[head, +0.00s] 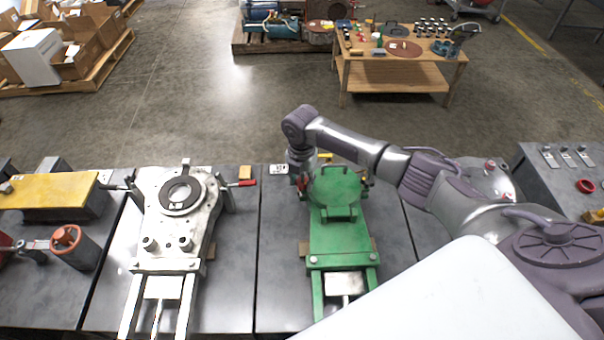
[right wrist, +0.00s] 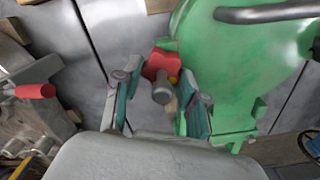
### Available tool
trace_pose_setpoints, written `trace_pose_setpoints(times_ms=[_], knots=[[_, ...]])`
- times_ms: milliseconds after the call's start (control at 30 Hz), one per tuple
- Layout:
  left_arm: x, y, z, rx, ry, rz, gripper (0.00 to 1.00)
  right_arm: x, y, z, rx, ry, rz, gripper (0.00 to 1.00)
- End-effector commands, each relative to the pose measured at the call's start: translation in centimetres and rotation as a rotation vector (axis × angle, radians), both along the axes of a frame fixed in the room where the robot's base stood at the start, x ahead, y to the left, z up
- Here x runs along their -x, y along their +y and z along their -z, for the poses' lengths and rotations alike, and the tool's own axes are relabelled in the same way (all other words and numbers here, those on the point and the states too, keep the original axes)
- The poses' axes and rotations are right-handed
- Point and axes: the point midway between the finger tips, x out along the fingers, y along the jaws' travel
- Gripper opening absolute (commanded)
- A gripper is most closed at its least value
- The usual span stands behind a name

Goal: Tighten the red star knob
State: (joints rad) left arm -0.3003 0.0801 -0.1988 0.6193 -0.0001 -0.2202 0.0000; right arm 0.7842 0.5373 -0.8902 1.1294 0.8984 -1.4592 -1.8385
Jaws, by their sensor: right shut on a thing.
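The red star knob (right wrist: 157,62) shows in the right wrist view with a grey stem end (right wrist: 162,93), at the side of the green fixture (right wrist: 222,70). My right gripper (right wrist: 160,90) has one finger on each side of it and is shut on it. In the head view the right arm reaches over from the right, and the gripper (head: 301,180) points down at the left edge of the green fixture (head: 336,240). The knob is mostly hidden there. My left gripper is not in view.
A silver fixture (head: 180,215) with a red-handled clamp (head: 244,183) stands to the left on the grey bench (head: 232,290). A yellow-topped block (head: 45,190) is farther left. A wooden table (head: 400,70) with small parts stands beyond the open floor.

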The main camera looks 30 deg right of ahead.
Motion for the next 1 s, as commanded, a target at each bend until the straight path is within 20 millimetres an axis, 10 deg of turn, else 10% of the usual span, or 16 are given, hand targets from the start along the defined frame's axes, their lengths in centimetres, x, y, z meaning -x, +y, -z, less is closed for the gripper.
trace_pose_setpoints(times_ms=[1000], knots=[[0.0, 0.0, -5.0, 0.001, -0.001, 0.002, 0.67, -0.5, 0.0, -0.2, 0.002, -0.004, 0.727, 0.06]])
